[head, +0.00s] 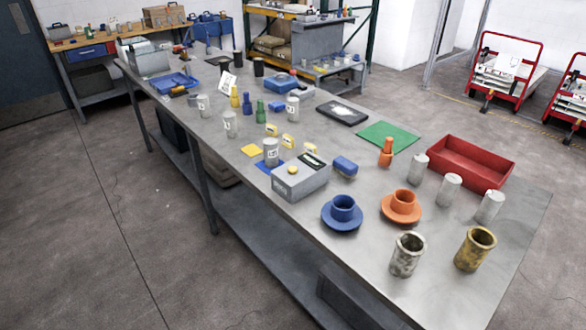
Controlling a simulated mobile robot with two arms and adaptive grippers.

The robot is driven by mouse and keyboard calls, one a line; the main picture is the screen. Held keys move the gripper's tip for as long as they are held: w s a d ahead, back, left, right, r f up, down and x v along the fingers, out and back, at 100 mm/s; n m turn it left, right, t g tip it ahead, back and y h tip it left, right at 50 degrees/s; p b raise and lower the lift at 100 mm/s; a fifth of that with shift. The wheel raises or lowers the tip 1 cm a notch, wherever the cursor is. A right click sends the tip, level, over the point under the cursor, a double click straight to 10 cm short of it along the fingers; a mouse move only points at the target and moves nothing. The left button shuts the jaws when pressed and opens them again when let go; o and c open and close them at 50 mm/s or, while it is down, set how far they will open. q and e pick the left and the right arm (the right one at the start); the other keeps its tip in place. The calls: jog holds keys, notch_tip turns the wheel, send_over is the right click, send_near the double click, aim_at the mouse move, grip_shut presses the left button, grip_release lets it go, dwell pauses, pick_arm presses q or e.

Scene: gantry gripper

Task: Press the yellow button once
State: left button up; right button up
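The box stands near the front edge of the long metal table, a little right of the picture's middle. Nothing covers the button in the head view. Neither of my grippers shows in this view.
A red tray (470,163) lies at right. Floor in front is clear.

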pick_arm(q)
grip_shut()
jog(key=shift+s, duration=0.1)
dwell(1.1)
